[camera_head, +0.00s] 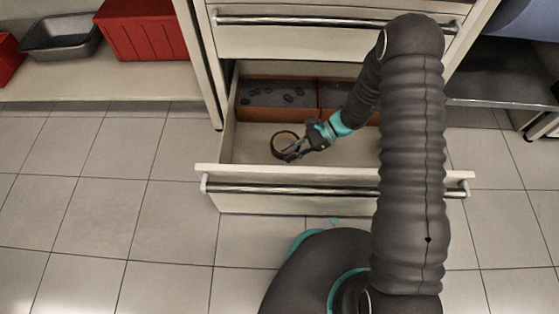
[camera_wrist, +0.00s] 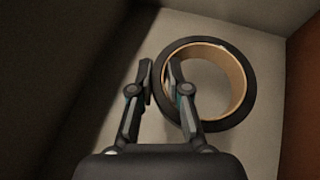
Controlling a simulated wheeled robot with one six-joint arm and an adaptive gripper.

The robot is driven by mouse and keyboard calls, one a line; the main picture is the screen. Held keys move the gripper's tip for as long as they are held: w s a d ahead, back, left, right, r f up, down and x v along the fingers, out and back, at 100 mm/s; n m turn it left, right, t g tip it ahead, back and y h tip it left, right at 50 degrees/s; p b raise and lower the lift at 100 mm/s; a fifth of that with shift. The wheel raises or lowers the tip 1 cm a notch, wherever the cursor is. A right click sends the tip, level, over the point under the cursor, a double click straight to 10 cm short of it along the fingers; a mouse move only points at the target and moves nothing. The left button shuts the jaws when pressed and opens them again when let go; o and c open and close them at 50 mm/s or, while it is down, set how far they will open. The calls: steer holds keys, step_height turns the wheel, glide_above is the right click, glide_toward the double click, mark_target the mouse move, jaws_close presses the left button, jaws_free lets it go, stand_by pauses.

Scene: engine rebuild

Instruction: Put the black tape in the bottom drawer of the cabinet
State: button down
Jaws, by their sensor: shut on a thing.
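The black tape (camera_head: 284,141) is a ring with a tan inner core. It is inside the open bottom drawer (camera_head: 250,176) of the cabinet, towards its left front part. In the wrist view the tape (camera_wrist: 248,85) is seen from above, close to the light drawer floor; I cannot tell whether it touches it. My gripper (camera_head: 292,153) reaches into the drawer from the right. In the wrist view my gripper (camera_wrist: 162,85) is shut on the left side of the tape's ring, one finger outside and one inside the ring.
Brown bins (camera_head: 278,113) stand at the back of the drawer; the left one holds several small dark parts. A closed drawer (camera_head: 330,40) is above. A grey tray (camera_head: 60,40) and red boxes (camera_head: 150,32) sit on a shelf at left. The drawer floor around the tape is mostly free.

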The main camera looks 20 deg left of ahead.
mark_target(279, 161)
steer(key=a+f, duration=0.1)
steer(key=a, duration=0.1)
steer(key=a+f, duration=0.1)
steer(key=a, duration=0.1)
steer(key=shift+s+f, duration=0.2)
steer(key=shift+f+b, duration=0.6)
steer(key=shift+f, duration=1.35)
steer(key=shift+f, duration=0.15)
steer(key=c, duration=1.1)
jaws_free()
steer(key=shift+c, duration=0.2)
